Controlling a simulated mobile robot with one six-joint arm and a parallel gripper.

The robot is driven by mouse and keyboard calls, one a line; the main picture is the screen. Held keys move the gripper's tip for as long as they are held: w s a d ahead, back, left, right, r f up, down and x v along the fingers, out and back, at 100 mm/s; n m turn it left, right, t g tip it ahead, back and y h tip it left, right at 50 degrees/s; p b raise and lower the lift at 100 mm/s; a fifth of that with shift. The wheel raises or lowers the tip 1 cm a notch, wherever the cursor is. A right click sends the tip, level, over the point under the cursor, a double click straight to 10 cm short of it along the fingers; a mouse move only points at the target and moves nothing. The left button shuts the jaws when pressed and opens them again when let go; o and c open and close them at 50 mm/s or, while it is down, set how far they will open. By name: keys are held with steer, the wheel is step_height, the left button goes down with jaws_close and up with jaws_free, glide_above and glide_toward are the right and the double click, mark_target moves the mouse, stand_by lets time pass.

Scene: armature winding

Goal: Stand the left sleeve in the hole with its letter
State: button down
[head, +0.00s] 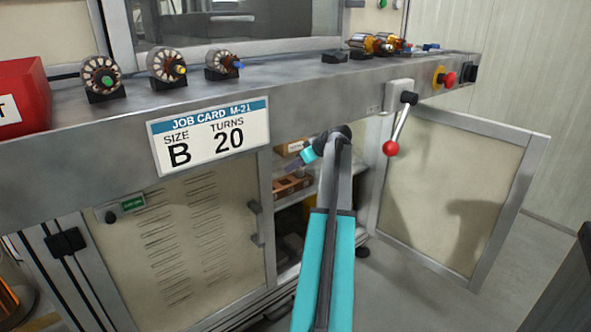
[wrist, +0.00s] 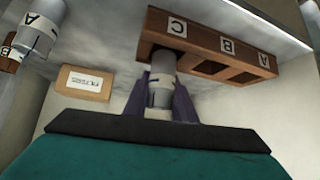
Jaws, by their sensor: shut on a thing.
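My gripper (wrist: 160,95) has its two purple fingers shut on a grey sleeve (wrist: 160,92) with pale bands. No letter can be read on it. The sleeve's far end overlaps the part of the brown block (wrist: 214,42) marked C; I cannot tell whether it is inside that hole or in front of it. The block also carries B and A labels, with dark openings beside them. In the head view my gripper (head: 295,162) is inside the open cabinet, above the brown block (head: 292,186).
A grey sleeve marked A (wrist: 38,36) and a brown piece marked B (wrist: 9,54) are at the wrist view's left. A labelled cardboard box (wrist: 84,83) lies nearby. The cabinet door (head: 455,185) stands open on the right. A job card (head: 209,137) reads size B, turns 20.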

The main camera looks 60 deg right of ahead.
steer(key=shift+s+a+f, duration=0.1)
steer(key=shift+f, duration=0.65)
steer(key=c, duration=1.5)
jaws_free()
steer(key=shift+a+f, duration=0.1)
steer(key=shift+f, duration=0.05)
steer(key=shift+r, duration=0.5)
steer(key=p+v, duration=0.2)
steer(key=v, duration=0.4)
steer(key=p+v, duration=0.2)
steer(key=v, duration=0.4)
steer(key=shift+d+r, duration=0.2)
steer(key=shift+r, duration=0.2)
